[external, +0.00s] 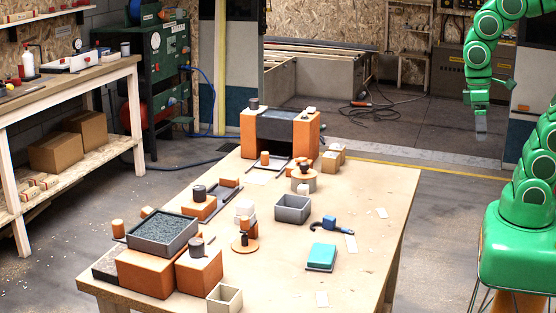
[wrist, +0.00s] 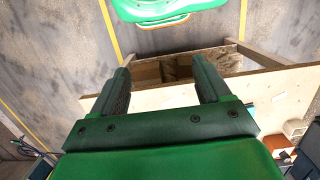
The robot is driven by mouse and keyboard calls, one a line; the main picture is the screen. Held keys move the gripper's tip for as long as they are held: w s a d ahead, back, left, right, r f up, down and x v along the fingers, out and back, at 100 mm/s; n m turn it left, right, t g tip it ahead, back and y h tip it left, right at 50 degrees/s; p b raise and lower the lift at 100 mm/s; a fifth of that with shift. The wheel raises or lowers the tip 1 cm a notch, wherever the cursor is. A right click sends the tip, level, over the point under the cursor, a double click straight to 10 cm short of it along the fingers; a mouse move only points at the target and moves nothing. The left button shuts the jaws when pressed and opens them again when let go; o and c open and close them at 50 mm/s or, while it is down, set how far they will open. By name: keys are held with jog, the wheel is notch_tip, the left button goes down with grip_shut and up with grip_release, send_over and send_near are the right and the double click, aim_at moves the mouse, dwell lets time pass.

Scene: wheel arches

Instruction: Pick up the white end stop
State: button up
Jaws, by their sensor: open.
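My gripper (external: 481,126) hangs at the upper right of the external view, beyond the table's right side and far from the parts on it. In the wrist view my gripper (wrist: 161,72) has its two dark fingers apart with nothing between them. Several pale parts could be the white end stop: a white block (external: 245,208) on the stack near the table's middle, a small white piece (external: 303,188) by the grey round part, and a small white piece (external: 311,110) on the far right orange block. I cannot tell which one it is.
The wooden table (external: 375,195) carries orange blocks, a grey open box (external: 292,209), a dark gravel-filled tray (external: 162,233), a teal block (external: 322,256) and a blue-and-black tool (external: 327,224). The table's right side is mostly clear. A workbench (external: 75,85) stands at left.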

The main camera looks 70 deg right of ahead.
jog(key=w+a+r+m+y, duration=0.2)
jog(key=w+a+r, duration=0.15)
jog(key=w, duration=0.35)
jog(key=w+a+r+m+y, duration=0.1)
jog(key=w+a+r+m, duration=0.1)
jog(key=w+a, duration=0.35)
jog(key=w+a+r+m+y, duration=0.1)
jog(key=w+a+r+y, duration=0.15)
jog(key=w, duration=0.55)
jog(key=w+a+m+y, duration=0.3)
jog(key=w+m+y, duration=0.4)
jog(key=w, duration=2)
jog(key=w+d+f+m+t+y, duration=0.1)
jog(key=w+d+f+m, duration=0.15)
jog(key=w, duration=0.45)
jog(key=w+d+f+m+t, duration=0.1)
jog(key=w+d+f+m, duration=0.1)
jog(key=w+f+m, duration=0.3)
jog(key=n, duration=0.1)
send_near(241, 212)
jog(key=shift+x, duration=0.9)
jog(key=shift+s+a+f, duration=0.1)
jog(key=shift+f, duration=0.05)
jog(key=shift+x, duration=3.8)
jog(key=c, duration=1.1)
